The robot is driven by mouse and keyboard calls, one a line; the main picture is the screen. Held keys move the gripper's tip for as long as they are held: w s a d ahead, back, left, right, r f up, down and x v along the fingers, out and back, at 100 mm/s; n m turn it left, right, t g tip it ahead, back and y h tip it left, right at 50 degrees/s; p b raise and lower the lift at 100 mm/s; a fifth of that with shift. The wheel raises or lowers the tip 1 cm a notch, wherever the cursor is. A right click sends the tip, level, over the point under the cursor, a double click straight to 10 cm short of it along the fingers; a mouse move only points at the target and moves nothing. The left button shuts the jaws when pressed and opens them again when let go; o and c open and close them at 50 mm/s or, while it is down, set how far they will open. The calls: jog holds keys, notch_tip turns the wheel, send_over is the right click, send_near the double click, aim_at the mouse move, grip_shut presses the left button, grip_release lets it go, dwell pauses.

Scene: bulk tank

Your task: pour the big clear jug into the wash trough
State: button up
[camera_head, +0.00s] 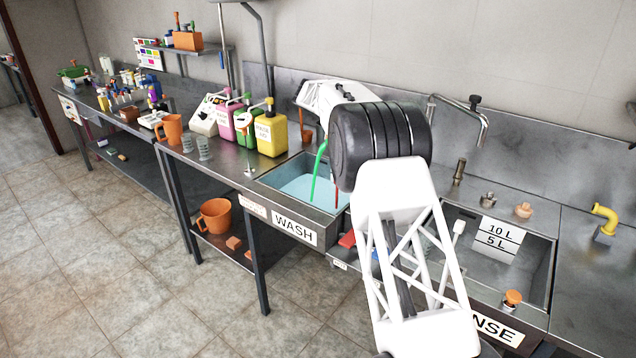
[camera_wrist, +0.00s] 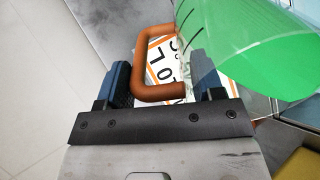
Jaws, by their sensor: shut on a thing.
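The wash trough (camera_head: 280,172) is a steel basin with pale blue liquid, behind a WASH label. In the wrist view my gripper (camera_wrist: 161,84) is shut on the orange-brown handle of the big clear jug (camera_wrist: 240,50). The jug is see-through, with dark graduation marks and a strong green tint, and fills the upper right. In the head view my dark wrist joint and white arm hide the gripper and most of the jug. A thin curved green strip (camera_head: 318,168) shows over the trough; I cannot tell if it is liquid or the jug's edge.
A rinse basin (camera_head: 548,265) with a 10 L / 5 L label lies right of the trough. Yellow (camera_head: 270,133), green and pink canisters stand close on the left. A curved tap (camera_head: 478,120) rises behind. An orange jug (camera_head: 214,215) sits on the lower shelf.

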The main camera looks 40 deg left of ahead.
jog(key=shift+s+a+t, duration=0.2)
jog(key=shift+s+t, duration=0.15)
jog(key=shift+t, duration=0.05)
dwell(0.4)
jog(key=shift+s+a+f+t+h+p, duration=0.3)
jog(key=shift+f+t+h+p, duration=0.1)
jog(key=shift+f, duration=0.1)
jog(key=shift+s+a+f+t+h+p, duration=0.15)
jog(key=shift+s+f+t+h+p, duration=0.15)
jog(key=shift+f+p, duration=0.15)
dwell(0.7)
